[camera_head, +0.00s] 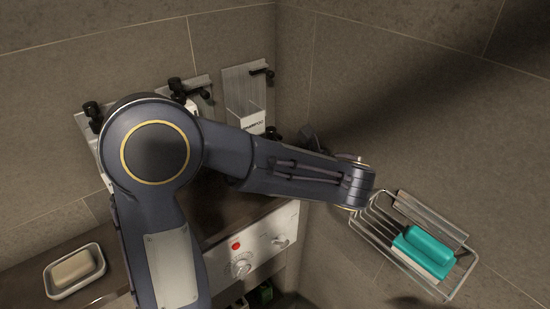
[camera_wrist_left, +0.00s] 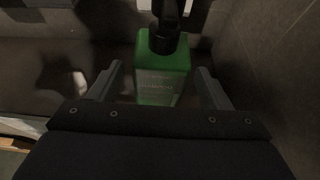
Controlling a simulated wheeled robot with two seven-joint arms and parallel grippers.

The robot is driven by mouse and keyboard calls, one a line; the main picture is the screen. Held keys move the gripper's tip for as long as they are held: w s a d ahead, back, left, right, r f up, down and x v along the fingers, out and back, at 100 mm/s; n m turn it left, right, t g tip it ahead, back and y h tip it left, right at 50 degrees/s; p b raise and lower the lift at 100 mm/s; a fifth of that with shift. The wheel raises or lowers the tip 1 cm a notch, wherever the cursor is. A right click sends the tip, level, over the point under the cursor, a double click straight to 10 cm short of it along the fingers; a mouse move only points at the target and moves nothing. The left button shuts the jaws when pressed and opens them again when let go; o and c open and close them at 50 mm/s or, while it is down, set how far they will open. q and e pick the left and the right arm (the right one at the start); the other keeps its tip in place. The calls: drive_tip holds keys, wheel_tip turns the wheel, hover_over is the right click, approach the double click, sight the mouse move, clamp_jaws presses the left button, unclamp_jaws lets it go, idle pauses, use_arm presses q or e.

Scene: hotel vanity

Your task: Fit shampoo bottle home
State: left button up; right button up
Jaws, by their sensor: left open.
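The green shampoo bottle (camera_wrist_left: 160,78) with a black pump top (camera_wrist_left: 164,38) shows in the left wrist view. My left gripper (camera_wrist_left: 158,70) is open, with one finger on each side of the bottle and visible gaps between. In the head view my left forearm covers most of the bottle and gripper. A wall holder with a white labelled front pocket (camera_head: 251,121) and a black clamp (camera_head: 262,71) is on the back wall, above and left of my wrist. The pocket's lower part is hidden by my arm. My right gripper is out of view.
Other wall holders with black clamps (camera_head: 176,84) stand left of it. A soap dish (camera_head: 75,271) sits on the counter at left. A wire rack (camera_head: 463,285) with a teal object (camera_head: 428,246) hangs on the right wall.

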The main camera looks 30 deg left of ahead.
use_arm(q)
drive_tip(key=v, duration=1)
drive_tip(key=s+a+f+n+g+h, duration=0.4)
drive_tip(key=s+a+f+n+h, duration=0.6)
drive_tip(key=s, duration=0.3)
drive_tip(key=s+d+f+n+t+h, duration=0.2)
drive_tip(key=s+d+n+t+h, duration=0.2)
drive_tip(key=n, duration=1)
drive_tip(key=s+d+h, duration=0.1)
drive_tip(key=d+h, duration=0.1)
drive_tip(key=d, duration=0.1)
drive_tip(key=shift+b, duration=0.35)
drive_tip(key=shift+d+f, duration=0.15)
drive_tip(key=shift+r, duration=0.45)
